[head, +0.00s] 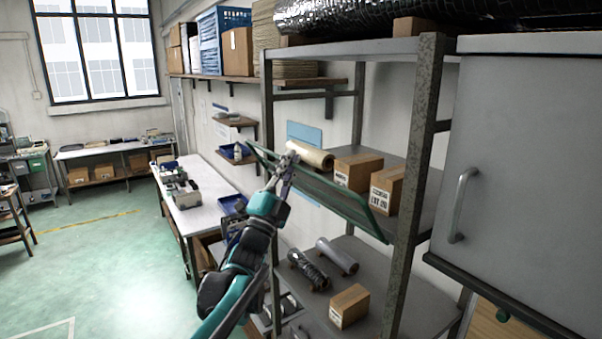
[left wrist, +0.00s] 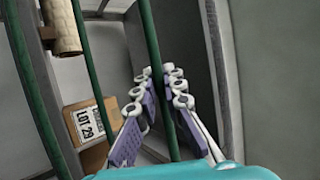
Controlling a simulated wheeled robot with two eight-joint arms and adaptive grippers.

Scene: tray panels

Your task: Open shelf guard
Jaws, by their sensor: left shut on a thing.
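The shelf guard (head: 345,207) is a long, green-edged panel across the front of the rack's middle level. It is tilted, its near right end lower in the head view, and its upper edge stands out from the shelf. My left gripper (head: 288,160) is at its upper edge, left of the panel's middle. In the left wrist view the fingers (left wrist: 158,78) close around a green bar of the guard (left wrist: 152,38). The exact contact is partly hidden by the fingers. My right gripper is not in view.
Behind the guard, the middle shelf holds cardboard boxes (head: 386,188) and a beige roll (head: 311,155). A grey rack post (head: 415,170) and a grey cabinet (head: 530,150) stand close on the right. Below, a shelf holds wrapped rolls and a box (head: 349,306). Open floor lies left.

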